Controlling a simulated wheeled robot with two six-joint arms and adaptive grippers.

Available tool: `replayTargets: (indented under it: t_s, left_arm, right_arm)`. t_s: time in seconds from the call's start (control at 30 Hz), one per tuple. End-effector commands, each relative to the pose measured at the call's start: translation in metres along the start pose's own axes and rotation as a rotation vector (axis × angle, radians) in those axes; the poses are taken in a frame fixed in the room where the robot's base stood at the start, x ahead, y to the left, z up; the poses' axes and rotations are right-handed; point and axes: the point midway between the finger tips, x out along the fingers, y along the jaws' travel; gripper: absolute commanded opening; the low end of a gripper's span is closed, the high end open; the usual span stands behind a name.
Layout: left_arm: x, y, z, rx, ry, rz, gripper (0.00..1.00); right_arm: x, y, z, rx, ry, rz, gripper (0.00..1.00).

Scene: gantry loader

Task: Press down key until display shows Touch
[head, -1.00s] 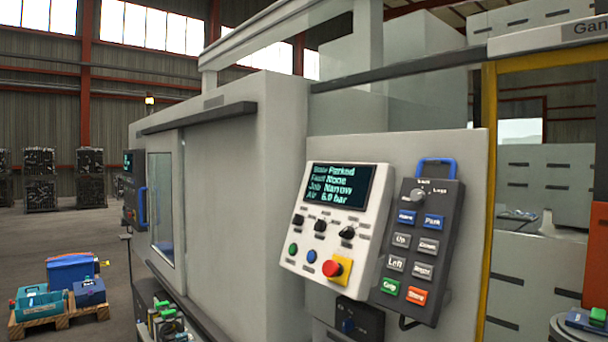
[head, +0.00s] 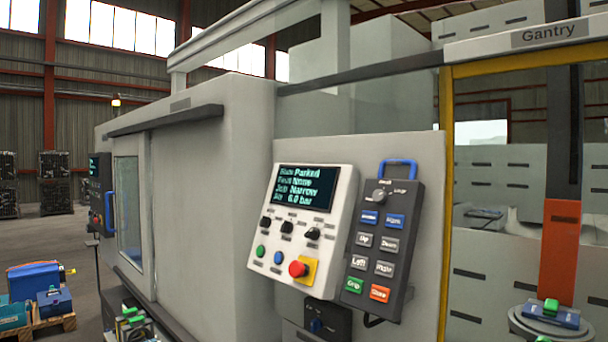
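The display (head: 306,188) on the white control panel (head: 342,215) reads State Parked, Fault None, Job Narrow, Air 6.0 bar, slightly blurred. To its right hangs a dark grey pendant (head: 408,203) with a blue handle on top and a selector knob. Its Down key (head: 389,244) is grey, in the right column below a blue key and beside the Up key (head: 364,240). The Left and Right keys, a green Grip key and an orange key sit below. Neither of my grippers is in the head view.
A red emergency stop (head: 298,268) on a yellow plate sits low on the panel. A yellow post (head: 445,190) stands right of the pendant. An orange gantry part (head: 559,250) hangs above a round stand at right. Blue boxes (head: 35,280) lie on a pallet at lower left.

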Motion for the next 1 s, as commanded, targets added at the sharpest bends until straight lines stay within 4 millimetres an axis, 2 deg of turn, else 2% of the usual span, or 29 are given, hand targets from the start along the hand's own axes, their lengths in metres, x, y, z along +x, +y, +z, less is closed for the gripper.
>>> replayTargets:
  t_s: [0.03,0.1,0.13,1.0]
  left_arm:
    - [0.0000,0.0000,0.0000,0.000,0.000,0.000,0.00]
    - [0.0000,0.0000,0.0000,0.000,0.000,0.000,0.00]
    - [0.0000,0.0000,0.0000,0.000,0.000,0.000,0.00]
    - [0.0000,0.0000,0.0000,0.000,0.000,0.000,0.00]
  right_arm:
    - [0.0000,0.0000,0.0000,0.000,0.000,0.000,0.26]
    - [0.0000,0.0000,0.0000,0.000,0.000,0.000,0.01]
    - [0.0000,0.0000,0.0000,0.000,0.000,0.000,0.00]
    - [0.0000,0.0000,0.0000,0.000,0.000,0.000,0.00]
